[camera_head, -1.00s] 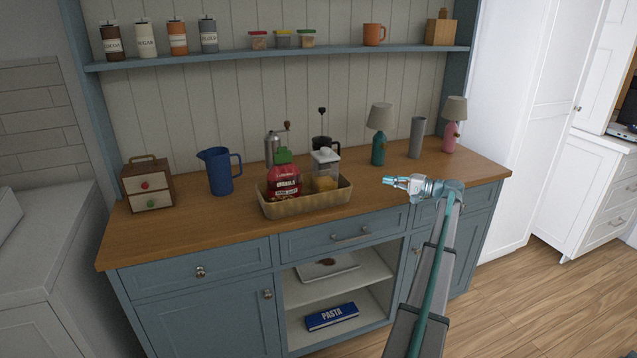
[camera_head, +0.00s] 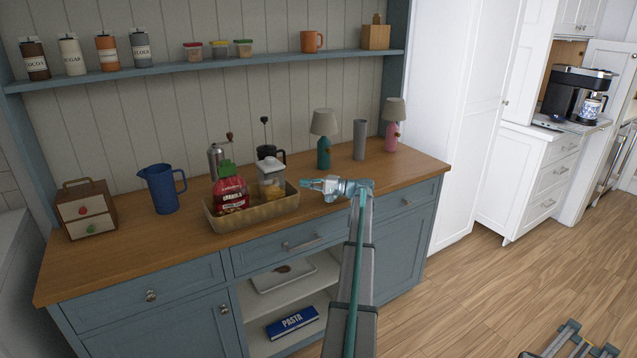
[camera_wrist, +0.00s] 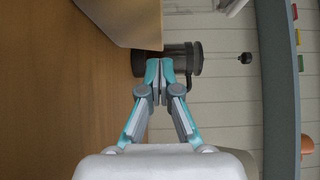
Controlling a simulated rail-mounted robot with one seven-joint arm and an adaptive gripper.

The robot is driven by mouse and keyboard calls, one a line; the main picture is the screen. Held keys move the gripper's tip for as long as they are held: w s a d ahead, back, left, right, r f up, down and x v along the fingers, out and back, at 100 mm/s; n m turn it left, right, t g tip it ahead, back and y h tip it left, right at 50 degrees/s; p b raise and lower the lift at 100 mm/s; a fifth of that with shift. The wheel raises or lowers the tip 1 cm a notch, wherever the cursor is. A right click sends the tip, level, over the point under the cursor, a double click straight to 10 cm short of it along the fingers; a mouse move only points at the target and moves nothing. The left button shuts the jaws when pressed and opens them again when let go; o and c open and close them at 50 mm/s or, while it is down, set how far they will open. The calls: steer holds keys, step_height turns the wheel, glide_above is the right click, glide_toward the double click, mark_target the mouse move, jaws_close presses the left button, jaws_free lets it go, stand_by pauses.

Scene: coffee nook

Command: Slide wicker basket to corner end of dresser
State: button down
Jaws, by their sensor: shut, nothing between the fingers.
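The wicker basket (camera_head: 255,214) is a tan, long, low container on the wooden top of the blue dresser (camera_head: 400,176), near its front edge. It holds a red bag with a green top (camera_head: 229,192) and a clear jar with a white lid (camera_head: 271,185). My gripper (camera_head: 303,183) is just right of the basket's right end, its fingers pointing left. In the wrist view the closed fingers (camera_wrist: 160,72) are empty, with part of the basket (camera_wrist: 130,22) just ahead. I cannot tell whether they touch.
A wooden drawer box (camera_head: 87,212) and a blue pitcher (camera_head: 161,188) stand left of the basket. A grinder (camera_head: 218,158) and a dark press (camera_head: 268,152) are behind it. A teal lamp (camera_head: 323,140), grey vase (camera_head: 360,140) and pink lamp (camera_head: 392,125) stand to the right.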

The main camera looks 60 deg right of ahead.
steer(key=shift+w+a, duration=0.25)
steer(key=shift+a, duration=0.35)
steer(key=shift+w+a, duration=0.25)
steer(key=shift+a, duration=0.3)
